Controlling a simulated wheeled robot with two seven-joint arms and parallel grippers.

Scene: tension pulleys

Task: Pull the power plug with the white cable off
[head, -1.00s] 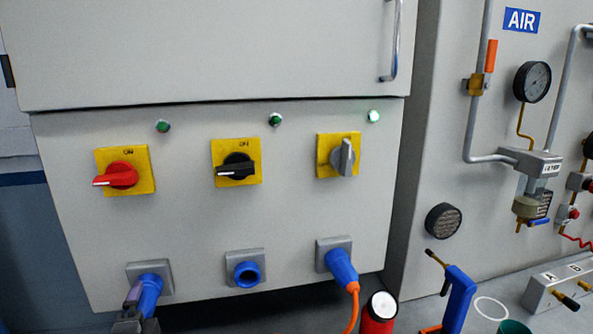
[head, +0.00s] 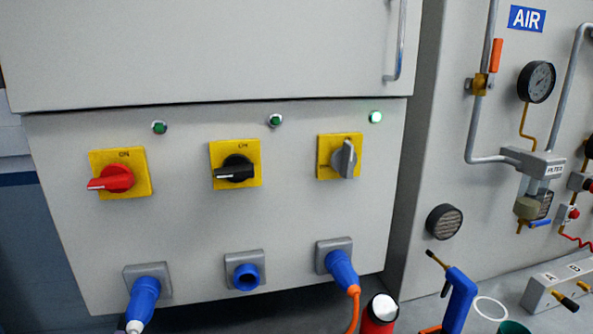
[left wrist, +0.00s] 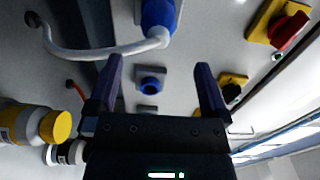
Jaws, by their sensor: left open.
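The blue power plug (head: 143,302) sits at the left grey socket (head: 131,271) on the cabinet's lower front, angled downward. Its white cable (head: 134,327) starts at the plug's lower end and leaves the head view at the bottom. In the left wrist view the blue plug (left wrist: 157,14) is at the top and the white cable (left wrist: 95,54) curves away to the left. My left gripper (left wrist: 159,78) is open and empty, with the plug beyond its fingertips and apart from them. My right gripper is in neither view.
An empty blue socket (head: 246,276) is in the middle. A blue plug with an orange cable (head: 341,268) is in the right socket. Red (head: 116,179), black (head: 236,169) and grey (head: 346,158) switches sit above. Bottles (left wrist: 38,124) show in the wrist view.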

